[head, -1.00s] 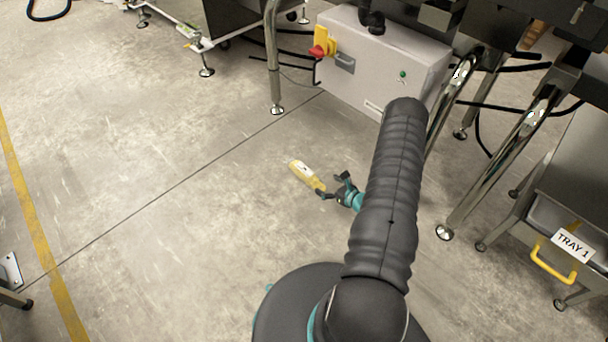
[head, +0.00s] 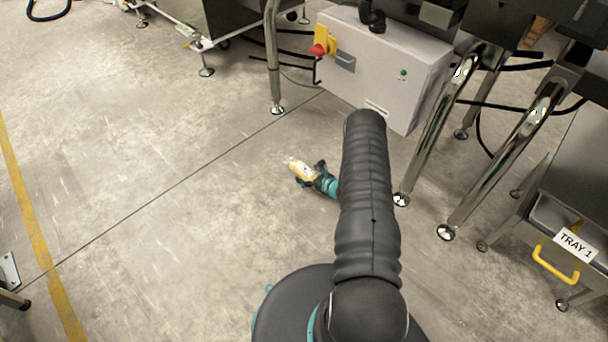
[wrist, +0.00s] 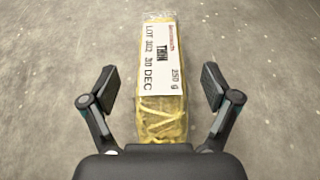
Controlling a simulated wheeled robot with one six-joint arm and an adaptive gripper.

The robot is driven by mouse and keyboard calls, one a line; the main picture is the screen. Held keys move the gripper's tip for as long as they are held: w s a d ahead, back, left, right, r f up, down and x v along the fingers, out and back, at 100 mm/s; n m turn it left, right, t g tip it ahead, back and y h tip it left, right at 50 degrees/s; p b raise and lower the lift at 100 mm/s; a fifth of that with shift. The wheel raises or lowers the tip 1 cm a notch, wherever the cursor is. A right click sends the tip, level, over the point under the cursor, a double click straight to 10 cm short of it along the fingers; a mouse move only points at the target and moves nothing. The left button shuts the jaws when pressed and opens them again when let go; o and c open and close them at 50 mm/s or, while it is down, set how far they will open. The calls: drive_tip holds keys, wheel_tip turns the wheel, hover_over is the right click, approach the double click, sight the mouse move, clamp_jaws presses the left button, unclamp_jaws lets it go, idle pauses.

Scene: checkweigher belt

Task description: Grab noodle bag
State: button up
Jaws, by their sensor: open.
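The noodle bag (head: 302,170) is a narrow yellow pack with a white label, lying on the concrete floor. In the wrist view the noodle bag (wrist: 160,75) stretches away from me, its label reading "THIN", "250 g", "LOT 302" and "30 DEC". My gripper (head: 309,174) is low at the floor, over the near end of the bag. In the wrist view my gripper (wrist: 161,90) is open, with one finger on each side of the bag and a visible gap on both sides. The bag's nearest end is hidden behind the gripper body.
A grey control cabinet (head: 385,70) with a red and yellow switch stands beyond. Metal legs (head: 432,130) of the machine stand to the right, near my arm. A tray labelled TRAY 1 (head: 575,246) is at far right. The floor (head: 160,150) on the left is clear.

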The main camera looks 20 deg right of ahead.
drive_tip(key=shift+w+a+f, duration=0.1)
drive_tip(key=shift+w, duration=0.2)
drive_tip(key=c, duration=1.5)
drive_tip(key=shift+o, duration=0.2)
